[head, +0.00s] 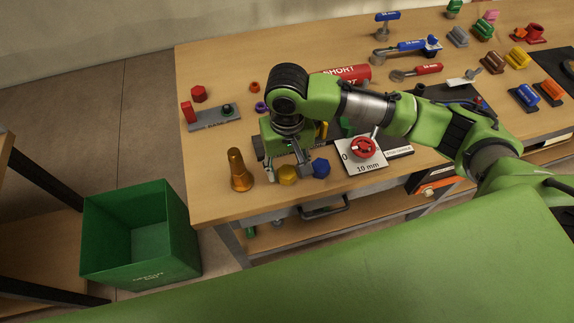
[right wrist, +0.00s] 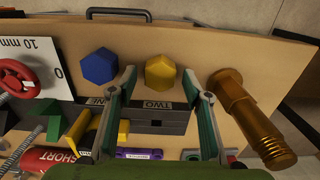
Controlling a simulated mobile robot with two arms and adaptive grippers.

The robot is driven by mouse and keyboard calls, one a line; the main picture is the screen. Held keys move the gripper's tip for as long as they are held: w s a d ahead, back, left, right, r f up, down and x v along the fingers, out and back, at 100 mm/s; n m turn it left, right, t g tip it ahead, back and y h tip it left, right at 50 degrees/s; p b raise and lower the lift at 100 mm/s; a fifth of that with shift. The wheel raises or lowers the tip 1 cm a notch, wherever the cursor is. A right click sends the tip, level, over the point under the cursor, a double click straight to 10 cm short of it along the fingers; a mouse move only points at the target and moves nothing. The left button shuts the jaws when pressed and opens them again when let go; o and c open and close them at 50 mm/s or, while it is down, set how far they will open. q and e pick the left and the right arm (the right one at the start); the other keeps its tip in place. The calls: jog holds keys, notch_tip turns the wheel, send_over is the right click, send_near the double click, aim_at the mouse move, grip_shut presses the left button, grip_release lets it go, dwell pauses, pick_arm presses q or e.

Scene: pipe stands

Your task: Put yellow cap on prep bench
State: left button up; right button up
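The yellow cap (head: 287,174) is a small hexagonal piece near the front edge of the wooden bench (head: 215,205). It also shows in the right wrist view (right wrist: 160,72), in front of a dark block labelled TWO. My right gripper (head: 288,178) reaches down over it, open, with the fingertips on either side of the cap; it also shows in the right wrist view (right wrist: 160,76). I cannot tell whether a finger touches the cap. A blue hexagonal cap (head: 321,169) sits just right of it. My left gripper is not in view. No label shows which surface is the prep bench.
An orange-brown bolt (head: 240,171) stands close left of my right gripper. A plate with a red valve wheel (head: 363,150) is to the right. A green bin (head: 140,240) stands on the floor at left, beside a dark-framed shelf (head: 30,215). Bench room at left front is clear.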

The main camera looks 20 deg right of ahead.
aim_at(287, 172)
jog(key=shift+r, duration=0.25)
notch_tip(287, 172, up, 12)
jog(key=b, duration=0.1)
jog(key=shift+s+f, duration=0.1)
jog(key=shift+f, duration=0.05)
dwell(0.7)
